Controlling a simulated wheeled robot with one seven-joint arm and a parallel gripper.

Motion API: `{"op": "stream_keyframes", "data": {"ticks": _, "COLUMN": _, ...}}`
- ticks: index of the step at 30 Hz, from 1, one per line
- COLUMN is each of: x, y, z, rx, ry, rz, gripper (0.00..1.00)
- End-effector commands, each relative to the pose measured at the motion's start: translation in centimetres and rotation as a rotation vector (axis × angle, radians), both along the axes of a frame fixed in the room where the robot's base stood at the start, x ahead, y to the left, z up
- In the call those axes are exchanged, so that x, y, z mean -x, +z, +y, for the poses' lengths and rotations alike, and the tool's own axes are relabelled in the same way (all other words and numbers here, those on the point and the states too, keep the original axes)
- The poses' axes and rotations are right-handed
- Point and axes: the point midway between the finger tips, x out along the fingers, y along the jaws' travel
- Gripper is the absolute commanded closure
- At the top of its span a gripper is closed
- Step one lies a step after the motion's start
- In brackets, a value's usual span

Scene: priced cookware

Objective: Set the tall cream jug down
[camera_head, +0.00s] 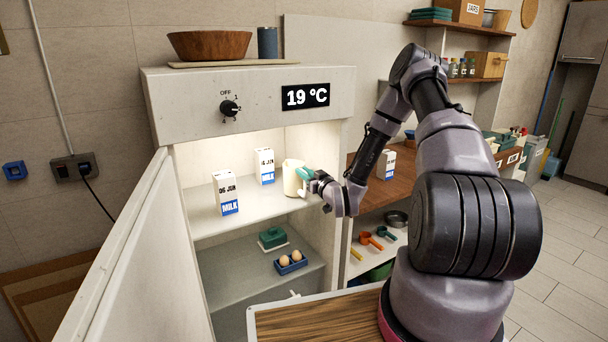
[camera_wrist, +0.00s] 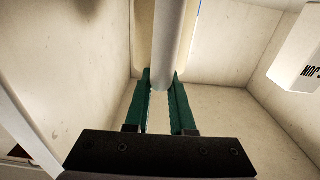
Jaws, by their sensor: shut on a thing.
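The tall cream jug (camera_head: 293,178) is upright inside the open fridge, over the upper shelf (camera_head: 258,209), towards its right side. My gripper (camera_head: 304,174) reaches in from the right, and its green fingers are shut on the jug's handle. In the wrist view my gripper (camera_wrist: 161,82) has a finger on either side of the pale handle (camera_wrist: 173,45). I cannot tell whether the jug's base touches the shelf or hangs just above it.
Two milk cartons, a front one (camera_head: 226,193) and a rear one (camera_head: 265,166), stand left of the jug. The open fridge door (camera_head: 130,255) is at the left. The lower shelf holds a green butter dish (camera_head: 272,238) and a blue egg tray (camera_head: 291,264). The shelf's front middle is clear.

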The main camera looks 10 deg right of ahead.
Motion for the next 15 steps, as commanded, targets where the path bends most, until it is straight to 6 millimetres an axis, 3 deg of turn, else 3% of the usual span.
{"op": "stream_keyframes", "data": {"ticks": 11, "x": -0.02, "y": -0.4, "z": 0.04, "rx": 0.0, "ry": 0.001, "rz": -0.003, "gripper": 1.0}}
{"op": "stream_keyframes", "data": {"ticks": 12, "x": 0.01, "y": -0.55, "z": 0.01, "rx": 0.0, "ry": 0.0, "rz": -0.001, "gripper": 0.74}}
{"op": "stream_keyframes", "data": {"ticks": 14, "x": 0.0, "y": -0.5, "z": 0.02, "rx": 0.0, "ry": 0.0, "rz": -0.001, "gripper": 0.51}}
{"op": "stream_keyframes", "data": {"ticks": 15, "x": 0.0, "y": -0.5, "z": 0.01, "rx": 0.0, "ry": 0.0, "rz": -0.001, "gripper": 0.48}}
